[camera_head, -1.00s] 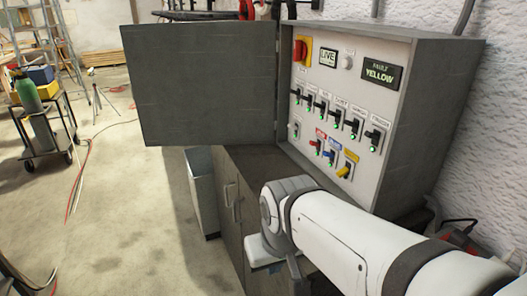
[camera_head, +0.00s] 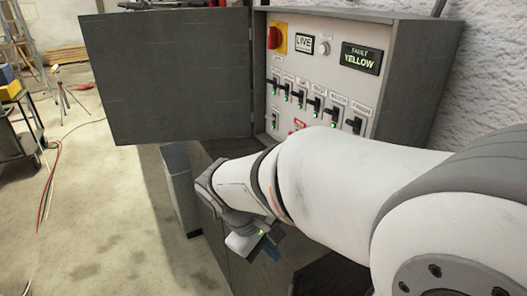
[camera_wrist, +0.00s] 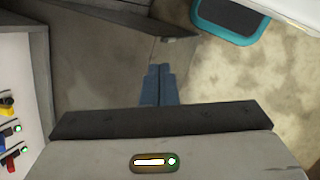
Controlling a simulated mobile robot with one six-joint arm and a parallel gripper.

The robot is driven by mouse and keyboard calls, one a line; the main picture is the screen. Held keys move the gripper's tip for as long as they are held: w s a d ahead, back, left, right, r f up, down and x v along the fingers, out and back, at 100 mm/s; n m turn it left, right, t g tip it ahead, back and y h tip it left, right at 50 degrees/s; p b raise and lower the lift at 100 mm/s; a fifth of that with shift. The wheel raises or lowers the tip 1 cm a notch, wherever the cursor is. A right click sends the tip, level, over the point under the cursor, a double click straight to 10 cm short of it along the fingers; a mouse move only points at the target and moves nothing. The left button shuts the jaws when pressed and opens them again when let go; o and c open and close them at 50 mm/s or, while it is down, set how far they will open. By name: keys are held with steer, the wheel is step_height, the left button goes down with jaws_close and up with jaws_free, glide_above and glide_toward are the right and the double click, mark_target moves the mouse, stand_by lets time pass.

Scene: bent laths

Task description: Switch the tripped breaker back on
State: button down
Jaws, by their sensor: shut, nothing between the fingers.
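The breaker panel (camera_head: 320,75) is inside an open grey box. A display (camera_head: 361,58) on it reads "FAULT YELLOW". A row of black breakers (camera_head: 313,104) shows below, with green lights. My arm hides the coloured breakers in the head view. At the left edge of the wrist view are a yellow breaker (camera_wrist: 7,103), a blue one (camera_wrist: 3,142) and a red one (camera_wrist: 13,160), with green lights near them. My gripper (camera_head: 272,252) is below the panel, in front of the cabinet, shut and empty, apart from the breakers. Its closed blue-grey fingers (camera_wrist: 158,75) show in the wrist view.
The box's open door (camera_head: 165,75) stands out to the left. A red rotary switch (camera_head: 275,38) and a "LIVE" display (camera_head: 305,44) are at the panel's top.

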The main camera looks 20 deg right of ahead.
steer(key=w+d+n+g+h, duration=0.1)
steer(key=w+d+n+h, duration=0.1)
steer(key=n+h, duration=0.1)
steer(key=w+d+f+n+g+h+b, duration=0.1)
steer(key=w+d+n+h, duration=0.1)
steer(key=w+d+h, duration=0.1)
steer(key=shift+w+d+f+n+h, duration=0.2)
steer(key=shift+w+d+n+h, duration=0.1)
steer(key=shift+d+n+h, duration=0.15)
steer(key=w+n+h, duration=0.2)
steer(key=w, duration=0.1)
steer(key=w+n+t+h+b, duration=0.1)
steer(key=w+h, duration=0.1)
steer(key=shift+w+d+f+n, duration=0.1)
steer(key=shift+w+d+n, duration=0.15)
steer(key=shift+d+n, duration=0.1)
steer(key=w+n+t+h, duration=0.1)
steer(key=w+a+n+t+h, duration=0.1)
steer(key=w, duration=0.1)
steer(key=w+n+t+h, duration=0.1)
steer(key=w, duration=0.1)
steer(key=shift+w+a+f+n, duration=0.25)
steer(key=shift+f+n, duration=0.1)
steer(key=shift+n, duration=0.05)
steer(key=shift+w+a+n+t+h, duration=0.2)
steer(key=shift+w+n+t+h, duration=0.15)
steer(key=shift+w+n+t, duration=0.1)
steer(key=shift+d, duration=0.15)
